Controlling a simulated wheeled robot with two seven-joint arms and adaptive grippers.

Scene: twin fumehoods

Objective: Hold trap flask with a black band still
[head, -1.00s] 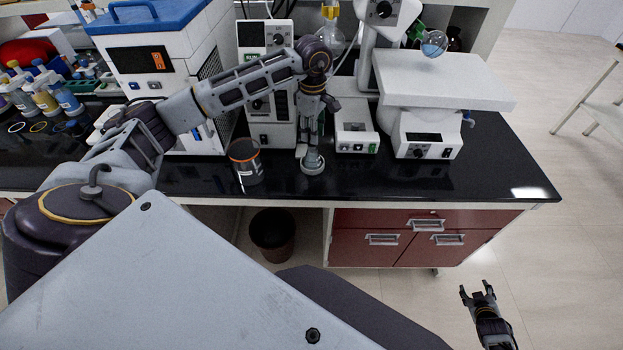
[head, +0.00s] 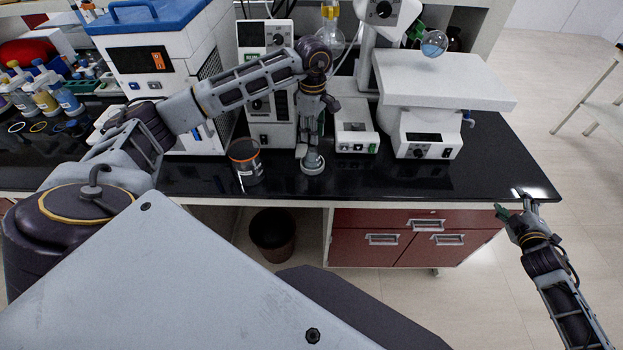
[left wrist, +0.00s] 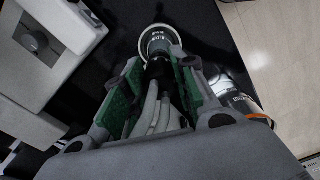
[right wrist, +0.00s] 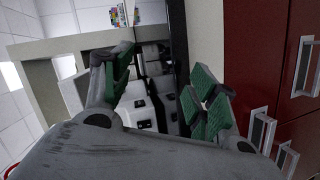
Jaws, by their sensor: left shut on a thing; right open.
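The trap flask (head: 313,163) stands upright on the black bench near its front edge, with only its lower glass part showing below my left gripper (head: 313,118). The left wrist view shows the flask (left wrist: 158,40) and dark material at its neck, between the green pads of my left gripper (left wrist: 160,70). My left gripper is shut on it, and the gripper hides most of its upper part. My right gripper (head: 512,205) is open and empty at the bench's right front corner. Its spread green-padded fingers (right wrist: 160,75) show in the right wrist view.
A glass jar with an orange rim (head: 246,168) stands left of the flask. Behind are a control unit (head: 265,120), a small white device (head: 354,135) and a white stirrer-like unit (head: 427,135). The bench's right front part (head: 480,180) is clear.

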